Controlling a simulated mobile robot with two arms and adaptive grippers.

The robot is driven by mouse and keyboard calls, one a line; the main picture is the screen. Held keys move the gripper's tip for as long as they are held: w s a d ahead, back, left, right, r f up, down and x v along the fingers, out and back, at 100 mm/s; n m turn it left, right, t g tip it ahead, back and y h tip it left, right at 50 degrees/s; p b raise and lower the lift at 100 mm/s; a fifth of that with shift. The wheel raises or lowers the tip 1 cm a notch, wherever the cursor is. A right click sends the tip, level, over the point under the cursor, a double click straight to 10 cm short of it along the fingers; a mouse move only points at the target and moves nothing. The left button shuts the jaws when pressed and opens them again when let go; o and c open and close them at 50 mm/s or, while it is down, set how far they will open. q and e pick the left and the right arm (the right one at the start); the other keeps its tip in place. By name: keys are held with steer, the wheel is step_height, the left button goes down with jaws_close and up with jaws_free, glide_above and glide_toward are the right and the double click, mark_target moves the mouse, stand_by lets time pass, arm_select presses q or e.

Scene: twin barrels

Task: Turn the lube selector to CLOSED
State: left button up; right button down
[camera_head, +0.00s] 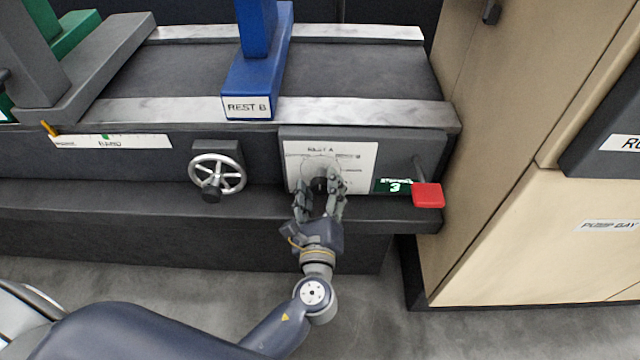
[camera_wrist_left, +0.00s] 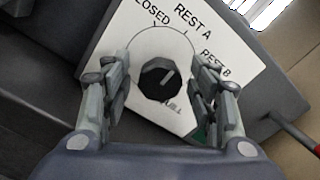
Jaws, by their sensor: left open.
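The lube selector is a black round knob (camera_wrist_left: 160,80) with a pale pointer line, on a white label plate (camera_head: 358,154). In the left wrist view the pointer line slants up and right, towards the REST A and REST B side, away from CLOSED. I cannot tell exactly which mark it meets. My left gripper (camera_head: 320,190) is open, with one finger on each side of the knob and gaps visible between. My right gripper is not in view.
A silver handwheel (camera_head: 217,175) is left of the plate. A red-handled lever (camera_head: 427,195) and a green display showing 3 (camera_head: 394,186) are on the right. The blue REST B support (camera_head: 258,75) stands above. A beige cabinet (camera_head: 520,200) bounds the right side.

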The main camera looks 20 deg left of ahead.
arm_select(q)
steer(key=shift+w+a, duration=0.15)
steer(key=shift+w, duration=0.25)
steer(key=shift+c, duration=0.5)
steer(key=c, duration=0.9)
steer(key=shift+c, duration=0.4)
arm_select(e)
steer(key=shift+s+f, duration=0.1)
arm_select(q)
steer(key=shift+f, duration=0.1)
steer(key=n+b, duration=0.2)
steer(key=n, duration=0.1)
steer(key=shift+f+n+b, duration=0.1)
steer(key=shift+n+b, duration=0.2)
steer(key=shift+n, duration=0.1)
steer(key=n+b, duration=0.2)
steer(key=n, duration=0.2)
steer(key=shift+n+b, duration=0.3)
steer(key=shift+b, duration=0.05)
steer(key=shift+n, duration=0.4)
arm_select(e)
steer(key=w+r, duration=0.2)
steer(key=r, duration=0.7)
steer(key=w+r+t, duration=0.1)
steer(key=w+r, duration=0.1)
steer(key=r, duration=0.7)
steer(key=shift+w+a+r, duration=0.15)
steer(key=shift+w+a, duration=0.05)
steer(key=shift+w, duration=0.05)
